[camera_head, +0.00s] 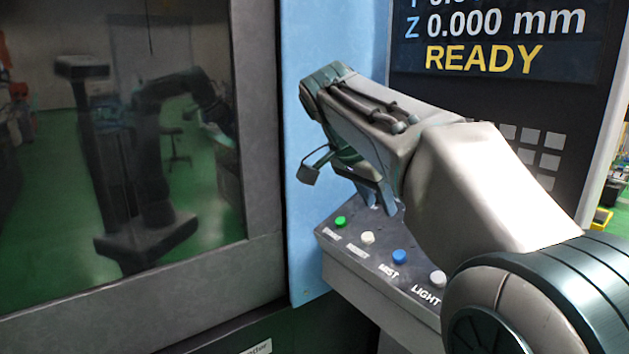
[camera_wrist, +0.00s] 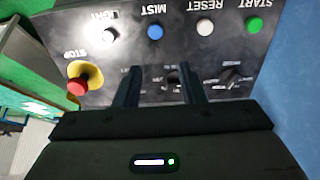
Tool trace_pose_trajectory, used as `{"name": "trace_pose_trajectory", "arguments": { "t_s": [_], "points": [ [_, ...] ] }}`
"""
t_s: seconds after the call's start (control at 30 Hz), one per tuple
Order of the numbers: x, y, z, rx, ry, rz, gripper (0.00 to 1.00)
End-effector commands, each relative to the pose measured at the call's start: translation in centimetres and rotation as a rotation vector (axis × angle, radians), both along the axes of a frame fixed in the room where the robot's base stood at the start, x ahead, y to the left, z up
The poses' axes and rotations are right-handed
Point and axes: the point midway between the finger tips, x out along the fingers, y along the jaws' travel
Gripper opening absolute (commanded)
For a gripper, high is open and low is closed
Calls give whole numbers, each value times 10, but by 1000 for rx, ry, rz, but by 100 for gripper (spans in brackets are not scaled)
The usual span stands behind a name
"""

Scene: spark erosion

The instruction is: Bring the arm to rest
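My arm reaches in from the lower right in the head view, its wrist bent down over the sloping control panel (camera_head: 345,255). My gripper (camera_head: 378,205) is partly hidden behind the wrist there. In the wrist view, the two fingers of my gripper (camera_wrist: 160,72) stand apart with nothing held between them. They point at the panel (camera_wrist: 195,60), in front of its dark rotary knobs (camera_wrist: 230,75). Whether the fingertips touch the panel, I cannot tell.
The panel has a green START button (camera_wrist: 254,25), white RESET (camera_wrist: 205,27), blue MIST (camera_wrist: 155,31), white LIGHT (camera_wrist: 110,35) and a red STOP button (camera_wrist: 77,86) on yellow. A screen (camera_head: 490,40) reads READY. A machine window (camera_head: 120,150) stands left.

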Motion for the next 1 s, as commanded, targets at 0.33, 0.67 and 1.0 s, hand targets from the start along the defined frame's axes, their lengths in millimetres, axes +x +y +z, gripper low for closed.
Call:
{"name": "trace_pose_trajectory", "arguments": {
  "t_s": [0.33,0.67,1.0],
  "points": [
    [-70,-34,-74,75,182,412,36],
    [-159,-44,-162,143,240,770,36],
    [-208,-43,-213,153,233,932,36]
  ]
}}
